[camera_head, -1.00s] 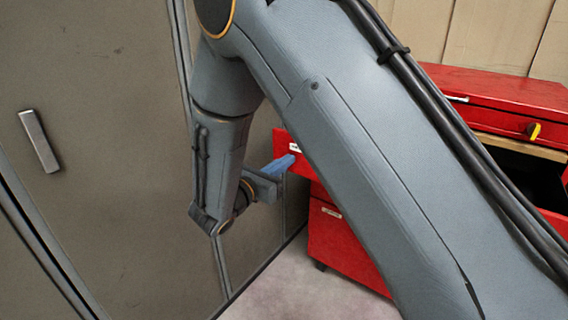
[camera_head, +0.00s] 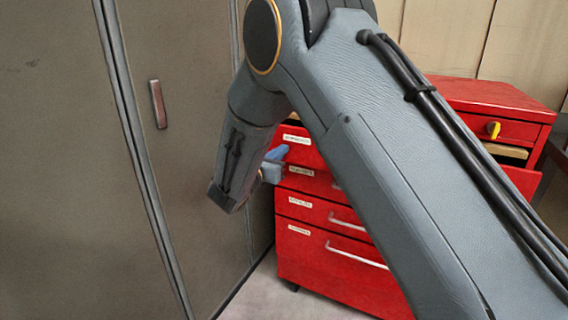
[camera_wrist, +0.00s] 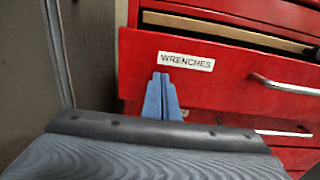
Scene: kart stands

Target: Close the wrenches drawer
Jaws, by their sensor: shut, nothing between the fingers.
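The wrenches drawer (camera_wrist: 225,85) is a red drawer front with a white "WRENCHES" label and a silver handle (camera_wrist: 285,86) in the wrist view. A strip of its inside shows above the front, so it stands partly open. In the head view its front (camera_head: 522,178) shows at right, beyond my arm, which hides its middle. My gripper (camera_wrist: 162,80) has its blue fingers together, empty, in front of the drawer just below the label. It also shows in the head view (camera_head: 278,154). I cannot tell whether the tips touch the drawer front.
The red cabinet (camera_head: 335,275) has more labelled drawers below, with silver handles. A yellow piece (camera_head: 493,129) sits on its top drawer. A grey-brown locker (camera_head: 190,190) stands close on the left. Some pale floor (camera_head: 255,298) shows between them.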

